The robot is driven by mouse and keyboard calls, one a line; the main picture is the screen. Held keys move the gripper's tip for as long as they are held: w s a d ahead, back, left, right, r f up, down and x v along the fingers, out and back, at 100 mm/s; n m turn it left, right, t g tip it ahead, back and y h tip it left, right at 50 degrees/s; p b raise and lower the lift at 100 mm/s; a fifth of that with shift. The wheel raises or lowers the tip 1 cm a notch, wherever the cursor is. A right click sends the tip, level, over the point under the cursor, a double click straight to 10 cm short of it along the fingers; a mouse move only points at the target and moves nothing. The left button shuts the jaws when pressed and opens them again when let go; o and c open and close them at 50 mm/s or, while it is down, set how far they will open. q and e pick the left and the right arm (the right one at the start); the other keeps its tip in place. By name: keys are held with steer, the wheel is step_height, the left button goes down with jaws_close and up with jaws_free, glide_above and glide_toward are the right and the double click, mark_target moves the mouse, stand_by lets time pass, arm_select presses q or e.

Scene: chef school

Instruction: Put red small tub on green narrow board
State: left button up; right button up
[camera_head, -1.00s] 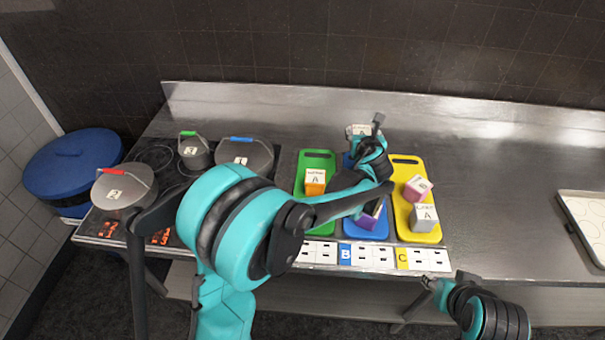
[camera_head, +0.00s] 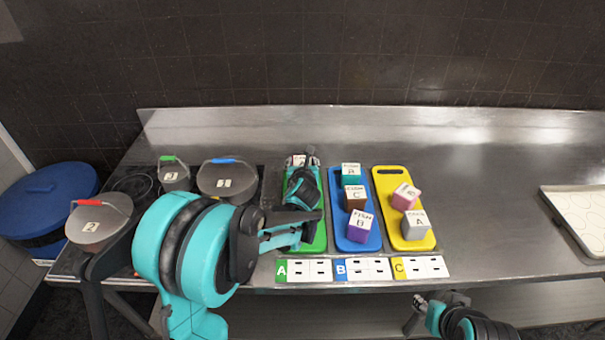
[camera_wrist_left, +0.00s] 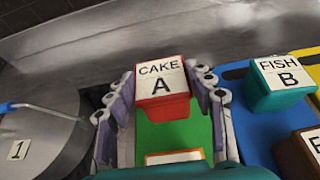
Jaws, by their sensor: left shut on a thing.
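The red small tub (camera_wrist_left: 165,108), labelled CAKE A, is held between the fingers of my left gripper (camera_wrist_left: 166,95) in the left wrist view. It is over the far end of the green narrow board (camera_wrist_left: 199,136); I cannot tell whether it touches it. In the head view, my left gripper (camera_head: 303,162) and arm cover much of the green board (camera_head: 320,234), and only the tub's pale label shows. An orange tub (camera_wrist_left: 172,158) shows partly on the board, nearer me. My right gripper (camera_head: 421,302) is low, in front of the counter, too small to read.
The blue board (camera_head: 343,238) to the right holds teal, brown and purple tubs. The yellow board (camera_head: 381,181) holds pink and grey tubs. Lidded pots (camera_head: 222,181) stand left on the stove. Steel counter (camera_head: 480,210) is clear between the yellow board and a tray (camera_head: 576,229).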

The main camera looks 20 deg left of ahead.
arm_select(q)
step_height(320, 180, down, 4)
steer(key=shift+r+b, duration=0.25)
steer(key=shift+b, duration=0.4)
steer(key=shift+r, duration=0.1)
steer(key=shift+f, duration=0.2)
steer(key=o, duration=1.3)
steer(key=shift+r, duration=0.1)
